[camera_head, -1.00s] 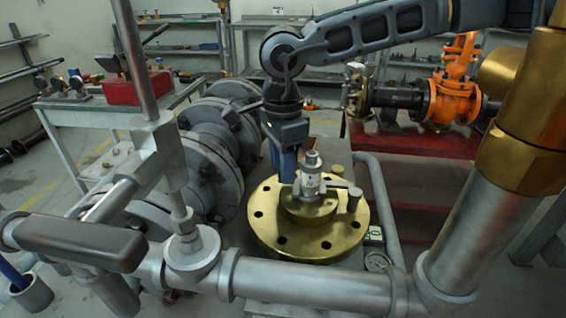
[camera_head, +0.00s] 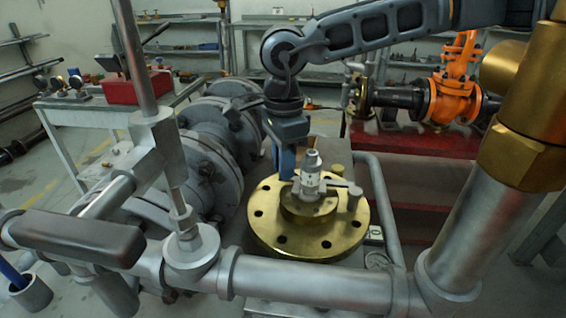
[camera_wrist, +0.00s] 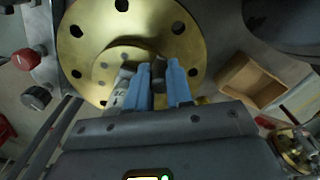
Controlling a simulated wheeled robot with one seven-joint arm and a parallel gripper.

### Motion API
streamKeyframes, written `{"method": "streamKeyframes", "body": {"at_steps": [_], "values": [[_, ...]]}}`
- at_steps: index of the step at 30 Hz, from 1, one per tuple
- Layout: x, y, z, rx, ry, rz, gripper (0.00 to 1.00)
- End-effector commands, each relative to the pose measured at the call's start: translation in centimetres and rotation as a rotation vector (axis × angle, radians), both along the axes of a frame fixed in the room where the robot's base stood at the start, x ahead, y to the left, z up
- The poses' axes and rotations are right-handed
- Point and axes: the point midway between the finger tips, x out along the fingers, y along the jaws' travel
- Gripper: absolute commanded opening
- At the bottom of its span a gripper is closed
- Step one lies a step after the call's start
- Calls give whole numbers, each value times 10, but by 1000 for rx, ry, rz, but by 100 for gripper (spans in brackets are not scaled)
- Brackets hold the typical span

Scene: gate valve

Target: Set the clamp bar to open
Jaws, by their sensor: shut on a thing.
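The clamp bar (camera_head: 338,183) is a short grey bar on the silver marked valve body (camera_head: 311,180), which stands upright on the brass flange (camera_head: 268,232). Its right end meets a small upright post (camera_head: 355,194). My gripper (camera_head: 287,165) points down just behind and left of the valve body, and its fingertips are partly hidden there. In the wrist view, my gripper's blue fingers (camera_wrist: 160,82) are shut on a dark grey part, which I take as the clamp bar, beside the valve body (camera_wrist: 119,92). The grip itself is largely hidden.
A silver pipe (camera_head: 310,282) crosses in front of the flange, and a thick brass-collared pipe (camera_head: 480,215) rises at right. A large grey flanged pipe (camera_head: 215,150) stands close left of my gripper.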

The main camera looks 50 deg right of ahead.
Motion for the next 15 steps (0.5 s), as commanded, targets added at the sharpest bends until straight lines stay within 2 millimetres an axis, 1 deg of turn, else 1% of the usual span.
{"method": "streamKeyframes", "body": {"at_steps": [5,8,15], "values": [[4,-11,-2,-1,-2,-77,0],[7,-21,-3,-1,-2,-148,0],[11,-52,-3,-1,-3,-363,0]]}}
